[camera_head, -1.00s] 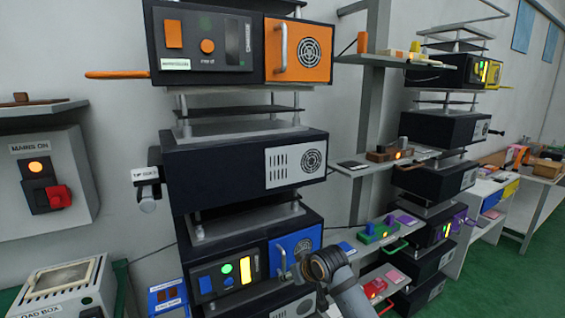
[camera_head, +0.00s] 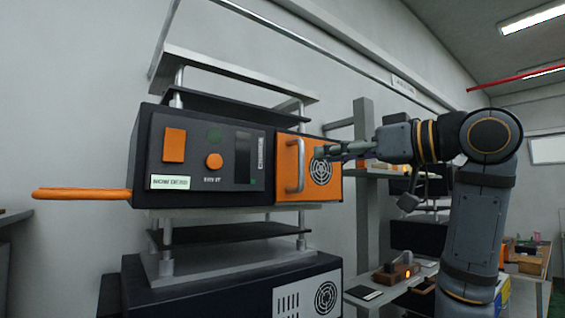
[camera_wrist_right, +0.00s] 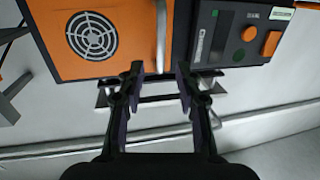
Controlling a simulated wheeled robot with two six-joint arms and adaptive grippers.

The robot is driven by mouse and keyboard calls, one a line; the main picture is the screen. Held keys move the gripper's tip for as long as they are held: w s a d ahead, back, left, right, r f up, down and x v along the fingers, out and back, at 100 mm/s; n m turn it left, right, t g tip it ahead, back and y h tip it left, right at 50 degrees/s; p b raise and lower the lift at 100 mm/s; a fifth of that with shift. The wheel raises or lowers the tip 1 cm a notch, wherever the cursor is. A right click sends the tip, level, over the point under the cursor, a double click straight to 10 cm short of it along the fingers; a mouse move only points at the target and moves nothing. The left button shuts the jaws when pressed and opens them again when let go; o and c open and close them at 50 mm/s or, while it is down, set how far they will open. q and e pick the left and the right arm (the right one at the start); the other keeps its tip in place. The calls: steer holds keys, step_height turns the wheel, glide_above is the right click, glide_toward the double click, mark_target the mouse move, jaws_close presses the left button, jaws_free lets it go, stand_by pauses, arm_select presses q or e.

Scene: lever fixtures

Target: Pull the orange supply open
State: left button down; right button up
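The orange supply (camera_head: 225,160) is a dark box on a rack shelf with an orange right-hand front panel. That panel carries a round vent and an upright grey bar handle (camera_head: 294,165). My right gripper (camera_head: 322,152) reaches in from the right in front of the vent, just right of the handle. In the right wrist view my right gripper (camera_wrist_right: 159,74) is open and empty. There the handle (camera_wrist_right: 161,35) lies beyond the fingertips, in line with the gap between them. Whether a finger touches it cannot be told. My left gripper is not in view.
An orange rod (camera_head: 80,194) sticks out left of the supply. A dark unit with a white vented panel (camera_head: 308,297) sits below it.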

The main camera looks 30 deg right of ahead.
mark_target(303, 154)
steer(key=w+p, duration=0.1)
steer(key=w+a+r+p, duration=0.1)
steer(key=w, duration=0.1)
steer(key=shift+r+p, duration=0.1)
steer(key=shift+p, duration=0.25)
steer(key=x, duration=0.3)
steer(key=p+x, duration=0.1)
steer(key=shift+w+f, duration=0.25)
steer(key=shift+f, duration=0.05)
steer(key=shift+w+a, duration=0.1)
steer(key=shift+w, duration=0.2)
steer(key=shift+s, duration=0.35)
steer(key=shift+w+f, duration=0.1)
steer(key=shift+w, duration=0.15)
steer(key=c, duration=0.5)
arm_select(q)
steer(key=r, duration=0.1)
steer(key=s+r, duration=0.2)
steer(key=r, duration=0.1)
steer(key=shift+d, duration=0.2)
arm_select(e)
jaws_close()
